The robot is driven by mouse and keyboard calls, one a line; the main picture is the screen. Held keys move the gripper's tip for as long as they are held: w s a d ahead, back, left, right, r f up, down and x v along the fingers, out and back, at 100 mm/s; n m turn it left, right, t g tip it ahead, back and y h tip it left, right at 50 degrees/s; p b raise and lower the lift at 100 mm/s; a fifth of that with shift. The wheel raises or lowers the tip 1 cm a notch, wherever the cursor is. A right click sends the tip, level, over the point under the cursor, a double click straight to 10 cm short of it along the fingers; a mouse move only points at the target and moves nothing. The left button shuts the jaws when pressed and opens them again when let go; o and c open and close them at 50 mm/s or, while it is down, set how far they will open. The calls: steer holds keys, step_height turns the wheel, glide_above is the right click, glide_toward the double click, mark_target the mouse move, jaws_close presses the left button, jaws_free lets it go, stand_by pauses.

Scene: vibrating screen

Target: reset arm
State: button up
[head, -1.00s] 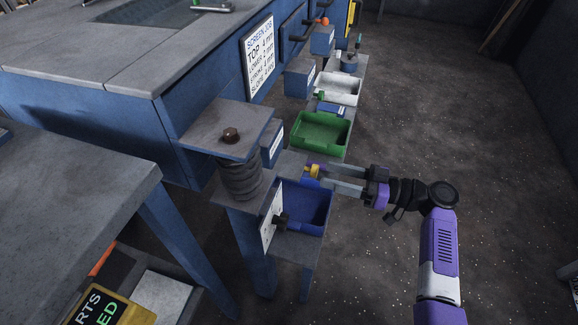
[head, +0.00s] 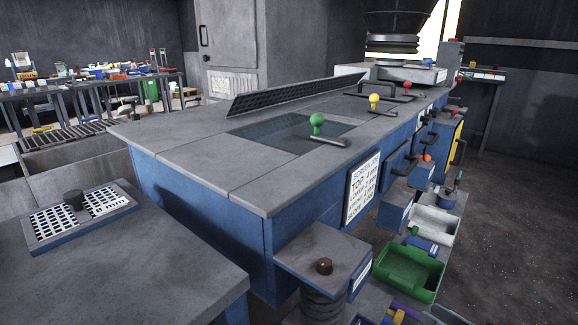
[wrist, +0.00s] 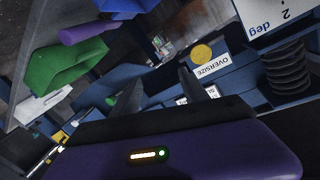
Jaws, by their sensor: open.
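My gripper (wrist: 160,90) shows in the wrist view with its two dark fingers apart and nothing visible between them. Beyond the fingertips are a blue panel with an OVERSIZE label (wrist: 212,66) and a round yellow piece (wrist: 202,52), apart from the fingers as far as I can tell. The rest of my arm is out of the head view.
A green bin (head: 408,287) and a white bin (head: 436,222) stand along the blue screen machine (head: 200,205). A coil spring (head: 322,305) sits under a corner plate with a brown bolt (head: 324,266). A grey table (head: 140,270) is at left. Open floor (head: 510,240) lies right.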

steer(key=s+d+f+m+h, duration=0.4)
steer(key=s+f+m+h, duration=0.45)
steer(key=h, duration=0.35)
steer(key=s+a+r+n+y, duration=0.15)
steer(key=s+a+r, duration=0.35)
steer(key=s, duration=0.5)
steer(key=s+a+r+n, duration=0.35)
steer(key=s+a, duration=0.35)
steer(key=s, duration=0.3)
steer(key=s+a+r+n+y, duration=0.1)
steer(key=s+a+r, duration=0.45)
steer(key=s, duration=0.55)
step_height(320, 180, up, 24)
steer(key=p, duration=2.5)
steer(key=shift+w+a+t, duration=0.4)
steer(key=shift+r, duration=0.1)
